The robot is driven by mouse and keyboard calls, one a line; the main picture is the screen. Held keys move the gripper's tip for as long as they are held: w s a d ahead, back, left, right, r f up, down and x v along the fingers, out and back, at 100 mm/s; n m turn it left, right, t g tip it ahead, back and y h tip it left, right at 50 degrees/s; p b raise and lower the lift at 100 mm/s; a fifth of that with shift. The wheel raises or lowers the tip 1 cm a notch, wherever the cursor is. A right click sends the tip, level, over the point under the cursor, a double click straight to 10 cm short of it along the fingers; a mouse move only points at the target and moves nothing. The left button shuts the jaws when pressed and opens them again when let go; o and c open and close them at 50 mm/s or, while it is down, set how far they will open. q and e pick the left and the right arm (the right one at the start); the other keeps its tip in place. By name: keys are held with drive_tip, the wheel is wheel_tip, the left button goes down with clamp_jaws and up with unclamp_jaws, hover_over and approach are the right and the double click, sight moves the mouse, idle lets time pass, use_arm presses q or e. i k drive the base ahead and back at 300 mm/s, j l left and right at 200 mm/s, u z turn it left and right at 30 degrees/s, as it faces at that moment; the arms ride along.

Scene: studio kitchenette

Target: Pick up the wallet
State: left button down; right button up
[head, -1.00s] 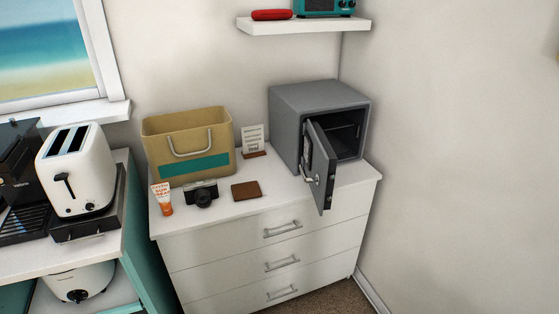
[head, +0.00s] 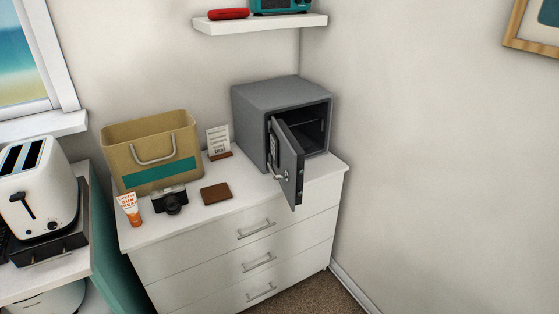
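The wallet (head: 216,194) is a small flat brown rectangle. It lies on the white dresser top (head: 233,210) near the front edge. A black and silver camera (head: 170,201) stands just left of it, apart from it. The grey safe (head: 285,112) stands to its right with its door (head: 288,163) swung open toward the front. Neither of my grippers shows in the head view.
A tan bin (head: 152,150), an orange and white sunscreen tube (head: 130,210) and a small card on a stand (head: 219,142) share the dresser top. A toaster (head: 38,190) stands on the counter at left. A shelf (head: 262,23) hangs above. Carpet shows at the bottom.

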sight(214, 194)
drive_tip(key=u, duration=0.6)
drive_tip(key=i+l+u, duration=0.35)
drive_tip(key=l+u, duration=0.2)
drive_tip(key=i+l+u, duration=0.1)
drive_tip(key=l+u, duration=0.15)
drive_tip(key=l, duration=0.15)
drive_tip(key=i+l, duration=0.1)
drive_tip(key=l, duration=0.3)
drive_tip(key=i+l+u, duration=0.1)
drive_tip(key=l, duration=0.3)
drive_tip(key=i+l, duration=0.1)
drive_tip(key=l, duration=0.3)
drive_tip(key=i+l+u, duration=0.1)
drive_tip(key=l, duration=0.3)
